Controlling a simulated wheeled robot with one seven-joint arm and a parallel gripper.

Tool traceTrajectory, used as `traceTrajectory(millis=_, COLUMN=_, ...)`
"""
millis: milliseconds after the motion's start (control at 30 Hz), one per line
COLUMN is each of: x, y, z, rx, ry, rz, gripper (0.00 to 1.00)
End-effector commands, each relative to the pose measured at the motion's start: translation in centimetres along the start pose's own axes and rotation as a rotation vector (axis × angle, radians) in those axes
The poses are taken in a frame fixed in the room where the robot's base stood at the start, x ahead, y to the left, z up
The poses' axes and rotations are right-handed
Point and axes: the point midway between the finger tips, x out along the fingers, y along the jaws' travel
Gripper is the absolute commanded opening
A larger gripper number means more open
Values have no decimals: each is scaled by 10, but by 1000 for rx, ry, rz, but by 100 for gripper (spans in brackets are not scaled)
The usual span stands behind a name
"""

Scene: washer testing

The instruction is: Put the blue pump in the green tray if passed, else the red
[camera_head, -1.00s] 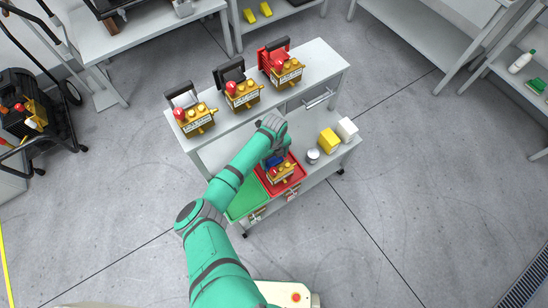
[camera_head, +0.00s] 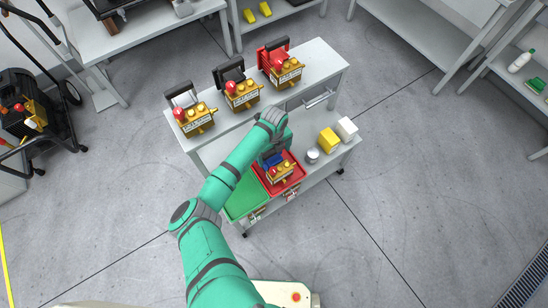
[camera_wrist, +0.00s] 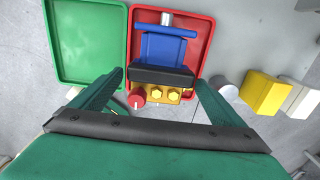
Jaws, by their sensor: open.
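The blue pump (camera_wrist: 163,50) sits in the red tray (camera_wrist: 199,47), with a black handle, a yellow-gold base and a red knob at its near end. In the head view the pump (camera_head: 270,160) shows in the red tray (camera_head: 293,182), partly covered by my arm. My gripper (camera_wrist: 160,85) is open, its two green fingers spread on either side of the pump's near end, and nothing is held. In the head view my wrist hides most of the gripper. The green tray (camera_wrist: 87,45) lies just left of the red one and is empty. It also shows in the head view (camera_head: 243,201).
Three other pumps, with white (camera_head: 190,110), black (camera_head: 236,84) and red (camera_head: 280,62) parts, stand on the upper shelf behind. A silver cylinder (camera_head: 312,155), a yellow box (camera_head: 328,140) and a white box (camera_head: 346,129) stand right of the red tray.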

Motion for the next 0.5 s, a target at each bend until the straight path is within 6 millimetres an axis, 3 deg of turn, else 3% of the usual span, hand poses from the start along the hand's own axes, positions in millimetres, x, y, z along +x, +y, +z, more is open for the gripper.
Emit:
traceTrajectory(millis=200, x=-44, y=0, z=0, rx=2, ry=-2, rz=-2, gripper=94)
traceTrajectory(millis=500, x=-74, y=-2, z=-1, rx=1, ry=0, rz=-4, gripper=94)
